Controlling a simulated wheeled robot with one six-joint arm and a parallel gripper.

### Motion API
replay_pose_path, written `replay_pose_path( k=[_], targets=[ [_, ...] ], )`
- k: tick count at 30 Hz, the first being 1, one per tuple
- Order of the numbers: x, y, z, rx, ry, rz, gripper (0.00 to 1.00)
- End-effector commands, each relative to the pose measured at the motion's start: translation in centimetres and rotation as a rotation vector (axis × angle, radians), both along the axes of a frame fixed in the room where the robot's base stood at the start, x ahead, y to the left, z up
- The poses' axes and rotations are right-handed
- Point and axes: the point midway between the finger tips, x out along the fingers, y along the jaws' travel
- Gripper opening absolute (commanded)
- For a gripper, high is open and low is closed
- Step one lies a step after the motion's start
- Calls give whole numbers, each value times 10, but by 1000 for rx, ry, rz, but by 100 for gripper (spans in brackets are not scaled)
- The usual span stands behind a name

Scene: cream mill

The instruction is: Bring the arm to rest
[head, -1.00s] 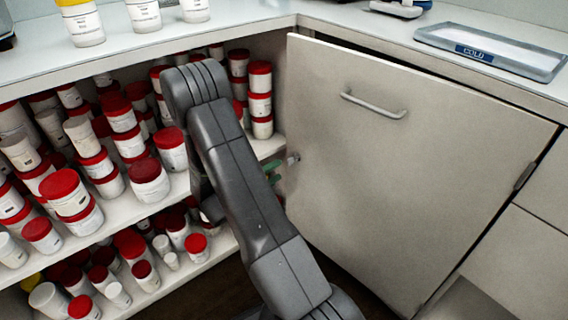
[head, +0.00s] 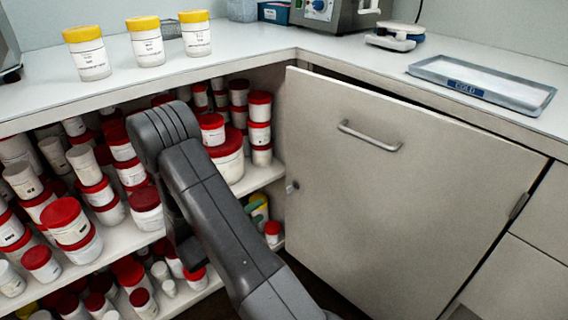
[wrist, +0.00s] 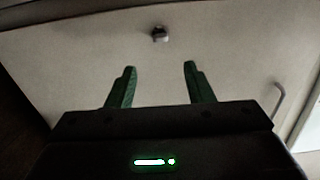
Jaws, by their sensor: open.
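My gripper (wrist: 160,88) shows in the wrist view with its two green fingers apart and nothing between them. Beyond the fingers is the pale cabinet door (wrist: 90,50), with a small round metal fitting (wrist: 160,34) on it.
Shelves (head: 120,240) hold many white jars with red lids, close to my arm. On the counter (head: 265,50) stand three yellow-lidded jars (head: 147,45), a tray marked COLD (head: 480,84), a small scale-like device (head: 395,37) and a grey machine (head: 335,12).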

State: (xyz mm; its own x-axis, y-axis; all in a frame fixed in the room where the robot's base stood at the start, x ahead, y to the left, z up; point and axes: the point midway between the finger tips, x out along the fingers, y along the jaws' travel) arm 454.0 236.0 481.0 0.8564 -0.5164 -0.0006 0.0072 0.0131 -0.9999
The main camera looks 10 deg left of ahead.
Motion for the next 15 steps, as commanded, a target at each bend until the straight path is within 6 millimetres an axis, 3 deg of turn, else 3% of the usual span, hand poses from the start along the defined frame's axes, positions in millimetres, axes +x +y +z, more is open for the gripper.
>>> replay_pose_path(
  k=[15],
  targets=[
    [79,-49,-2,2,-2,-4,47]
  ],
)
